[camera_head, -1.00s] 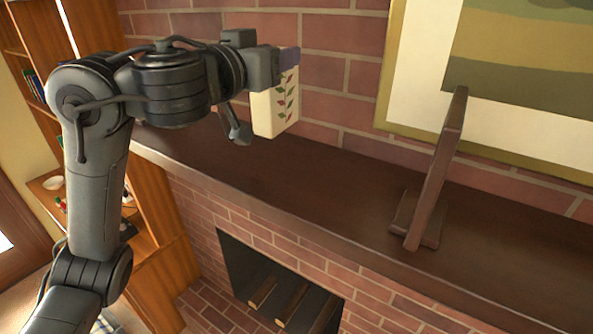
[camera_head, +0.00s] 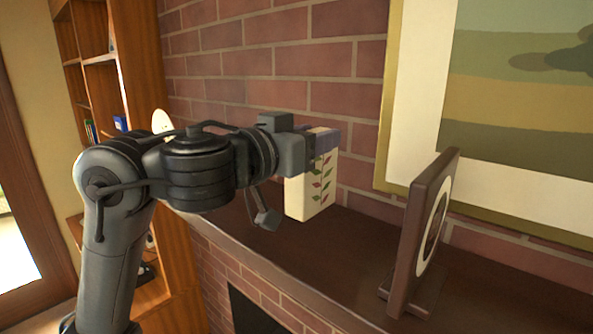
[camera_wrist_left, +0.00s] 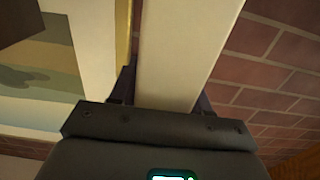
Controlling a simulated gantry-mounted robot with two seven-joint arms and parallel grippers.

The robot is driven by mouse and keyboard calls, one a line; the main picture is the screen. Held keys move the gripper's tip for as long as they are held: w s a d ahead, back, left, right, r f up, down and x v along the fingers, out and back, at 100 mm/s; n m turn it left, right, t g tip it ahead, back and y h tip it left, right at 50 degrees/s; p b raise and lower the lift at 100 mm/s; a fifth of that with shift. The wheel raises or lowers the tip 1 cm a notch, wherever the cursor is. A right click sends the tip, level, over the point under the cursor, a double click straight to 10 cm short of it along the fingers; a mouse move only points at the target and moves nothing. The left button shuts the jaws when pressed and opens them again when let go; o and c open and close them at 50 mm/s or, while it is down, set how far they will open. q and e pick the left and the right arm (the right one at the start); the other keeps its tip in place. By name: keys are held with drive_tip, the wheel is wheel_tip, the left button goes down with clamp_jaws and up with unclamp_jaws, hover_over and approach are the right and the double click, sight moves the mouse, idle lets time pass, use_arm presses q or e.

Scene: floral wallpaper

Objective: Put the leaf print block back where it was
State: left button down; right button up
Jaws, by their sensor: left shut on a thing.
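The leaf print block (camera_head: 313,190) is a cream upright block with a red and green leaf sprig on its face. My left gripper (camera_head: 318,140) is shut on its top end. In the head view the block is in front of the brick wall, over the left part of the dark mantel shelf (camera_head: 345,235). I cannot tell whether its bottom edge touches the shelf. In the left wrist view the block (camera_wrist_left: 182,50) runs as a pale bar away from between the fingers. My right gripper is in neither view.
A dark wooden stand holding a framed round picture (camera_head: 425,235) stands on the shelf to the right of the block. A large gold-framed painting (camera_head: 520,110) hangs on the wall behind. A wooden bookcase (camera_head: 140,70) is at the left. Bare shelf lies between block and stand.

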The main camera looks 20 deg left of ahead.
use_arm(q)
drive_tip(key=w+a+f, duration=0.2)
drive_tip(key=a+f, duration=0.1)
drive_tip(key=f, duration=0.3)
drive_tip(key=shift+a+f, duration=0.15)
drive_tip(key=shift+a, duration=0.05)
drive_tip(key=shift+f, duration=0.1)
drive_tip(key=c, duration=0.5)
unclamp_jaws()
drive_tip(key=shift+f, duration=0.1)
